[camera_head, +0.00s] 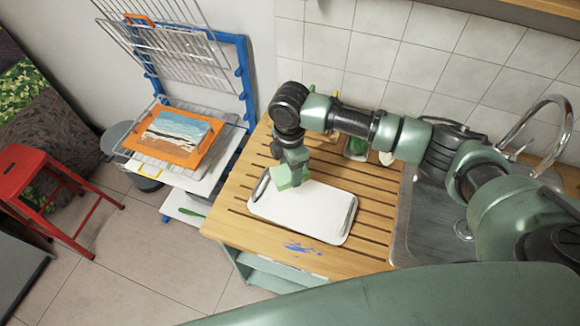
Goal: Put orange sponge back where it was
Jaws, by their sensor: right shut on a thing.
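My right gripper (291,168) reaches in from the right over the wooden slatted counter and points down at the back-left part of a white tray (302,213). It is shut on a pale green block (289,179), which is at or just above the tray; I cannot tell whether they touch. I cannot make out an orange sponge in this view. My left gripper is not in view.
The slatted counter (262,238) has blue paint marks near its front edge. A steel sink (435,215) with a curved tap is at right. At left stand a wire rack with a painting on an orange board (180,150), a grey bin (122,140) and a red stool (25,172).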

